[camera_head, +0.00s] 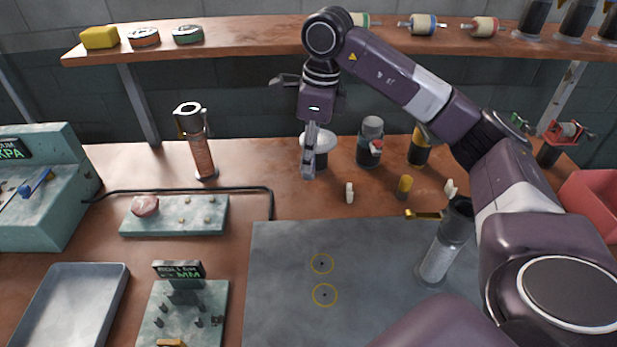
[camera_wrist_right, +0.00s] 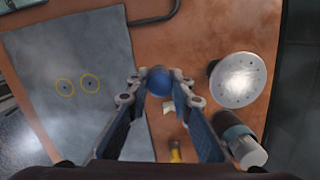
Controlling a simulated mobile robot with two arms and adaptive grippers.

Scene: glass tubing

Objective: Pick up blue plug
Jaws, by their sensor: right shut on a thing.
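The blue plug (camera_wrist_right: 158,82) shows as a rounded blue end between the fingertips of my right gripper (camera_wrist_right: 160,78) in the right wrist view. Both fingers bear on it, one on each side. In the head view my right gripper (camera_head: 308,172) points down over the back of the wooden bench, in front of a white round-topped item. I cannot make out the plug there; the fingers hide it. My left gripper is in neither view.
A white plug (camera_head: 349,192) and a yellow plug (camera_head: 404,187) stand right of the gripper. A dark bottle (camera_head: 371,145) and the white-topped item (camera_head: 322,141) stand behind. The grey mat (camera_head: 300,250), with two yellow circles, is clear at its left. A glass cylinder (camera_head: 438,258) stands at its right.

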